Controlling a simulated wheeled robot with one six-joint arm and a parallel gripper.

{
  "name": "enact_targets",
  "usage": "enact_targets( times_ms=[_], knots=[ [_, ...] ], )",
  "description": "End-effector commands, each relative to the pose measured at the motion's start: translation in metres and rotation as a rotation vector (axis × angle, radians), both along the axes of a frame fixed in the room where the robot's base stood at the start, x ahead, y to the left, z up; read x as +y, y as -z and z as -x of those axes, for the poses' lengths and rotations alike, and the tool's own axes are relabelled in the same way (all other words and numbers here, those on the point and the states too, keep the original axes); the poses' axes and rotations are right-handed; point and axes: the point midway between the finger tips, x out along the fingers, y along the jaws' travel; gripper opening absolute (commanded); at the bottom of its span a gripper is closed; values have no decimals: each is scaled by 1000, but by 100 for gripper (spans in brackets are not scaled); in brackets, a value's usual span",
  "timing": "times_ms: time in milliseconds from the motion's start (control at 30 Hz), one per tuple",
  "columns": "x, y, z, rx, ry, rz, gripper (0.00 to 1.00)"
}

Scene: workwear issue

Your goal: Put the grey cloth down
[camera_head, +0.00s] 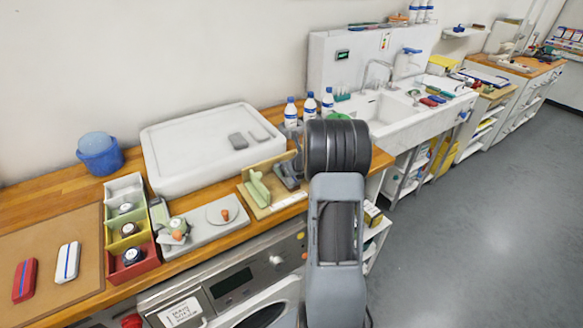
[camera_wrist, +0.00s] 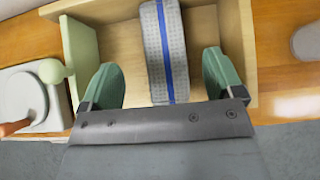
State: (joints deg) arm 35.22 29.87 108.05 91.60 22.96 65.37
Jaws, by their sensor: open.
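The grey cloth (camera_wrist: 158,35) has a blue stripe along its length and shows in the wrist view. It lies in a pale wooden box (camera_wrist: 226,30), which also shows in the head view (camera_head: 262,206). My gripper (camera_wrist: 162,82) is open, with its green fingers apart on the left and right of the cloth. A gap shows between the cloth and each finger. The cloth's near end is hidden behind the gripper's grey body. In the head view my arm hides part of this area, and I cannot make out the cloth there.
Several bottles (camera_head: 310,105) stand near the sink (camera_head: 385,112). Left of the box are a grey scale-like tray (camera_head: 205,228) and a compartmented bin (camera_head: 129,222). Red (camera_head: 24,280) and white (camera_head: 67,262) striped items lie on a brown mat.

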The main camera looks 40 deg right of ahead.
Motion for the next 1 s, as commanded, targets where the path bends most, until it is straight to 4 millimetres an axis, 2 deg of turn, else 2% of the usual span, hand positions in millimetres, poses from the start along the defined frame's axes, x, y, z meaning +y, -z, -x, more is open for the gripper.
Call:
enact_targets(
  times_ms=[100,167,500,800,867,967,1000],
  knots=[
    [0,-16,0,0,0,0,87],
    [0,-20,9,-2,1,1,87],
    [2,-66,60,-3,2,2,87],
    [7,-89,84,0,-11,9,87],
    [17,-96,85,4,-70,45,87],
    [62,-115,85,16,-324,207,87],
    [88,-125,88,22,-483,312,87]
  ],
)
